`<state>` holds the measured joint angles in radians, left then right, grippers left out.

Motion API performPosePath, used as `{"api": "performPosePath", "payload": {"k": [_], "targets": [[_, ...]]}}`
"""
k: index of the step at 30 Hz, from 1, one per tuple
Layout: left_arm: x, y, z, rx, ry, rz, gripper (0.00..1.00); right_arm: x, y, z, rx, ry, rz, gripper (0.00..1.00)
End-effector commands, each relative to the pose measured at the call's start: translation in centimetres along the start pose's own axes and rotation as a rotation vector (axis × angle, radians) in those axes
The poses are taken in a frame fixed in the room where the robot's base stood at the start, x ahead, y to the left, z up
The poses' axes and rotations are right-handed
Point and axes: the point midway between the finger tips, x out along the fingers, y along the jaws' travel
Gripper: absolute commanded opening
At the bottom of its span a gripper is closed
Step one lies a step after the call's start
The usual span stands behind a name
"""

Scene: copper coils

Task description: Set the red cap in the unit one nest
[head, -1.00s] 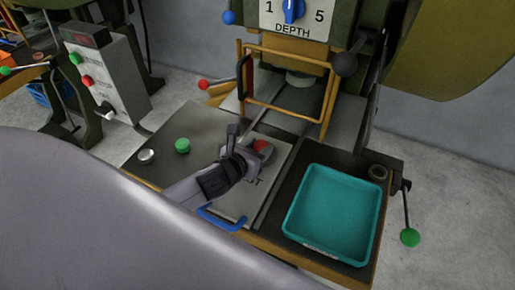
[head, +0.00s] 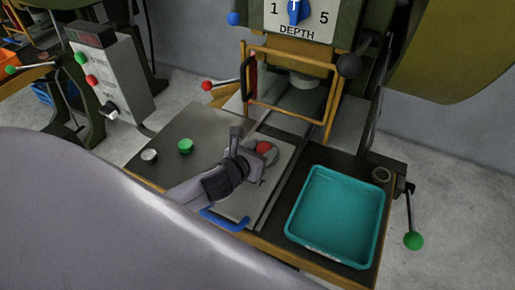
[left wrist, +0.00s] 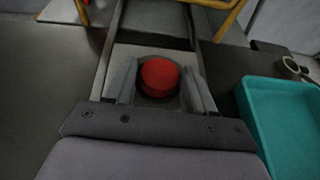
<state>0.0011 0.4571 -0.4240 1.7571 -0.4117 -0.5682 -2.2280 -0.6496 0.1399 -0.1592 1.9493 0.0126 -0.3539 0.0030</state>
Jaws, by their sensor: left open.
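The red cap (head: 264,147) sits upright in a round grey nest (head: 272,157) on the pale sliding plate (head: 238,205). In the left wrist view the cap (left wrist: 159,76) is centred, with a dark ring of the nest around it. My left gripper (head: 251,145) is open, one finger on each side of the cap; small gaps show between cap and fingers in the wrist view. Whether the cap is fully seated cannot be told. My right gripper is not in view.
A green cap (head: 185,146) and a silver cap (head: 149,155) stand on the dark bench to the left. A teal tray (head: 290,225) lies to the right. A yellow guard frame (head: 287,112) stands behind the plate. A blue handle (head: 225,220) is at its front.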

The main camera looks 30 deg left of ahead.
Motion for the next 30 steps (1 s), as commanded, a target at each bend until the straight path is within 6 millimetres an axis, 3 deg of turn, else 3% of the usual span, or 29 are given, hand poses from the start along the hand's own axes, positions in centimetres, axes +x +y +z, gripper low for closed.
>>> {"api": "performPosePath", "payload": {"k": [1,5,21,30], "targets": [[-0.2,-0.3,-1.1,-0.001,0.026,-0.004,0.71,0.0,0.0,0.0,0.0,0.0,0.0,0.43],[-0.9,-0.3,0.0,-0.001,0.027,-0.004,0.71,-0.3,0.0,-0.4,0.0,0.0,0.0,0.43],[-10.2,-0.1,0.5,0.0,0.015,-0.002,0.71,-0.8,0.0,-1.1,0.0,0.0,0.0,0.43],[-12.4,-0.1,0.7,-0.002,0.01,-0.001,0.71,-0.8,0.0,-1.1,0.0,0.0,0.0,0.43]]}}
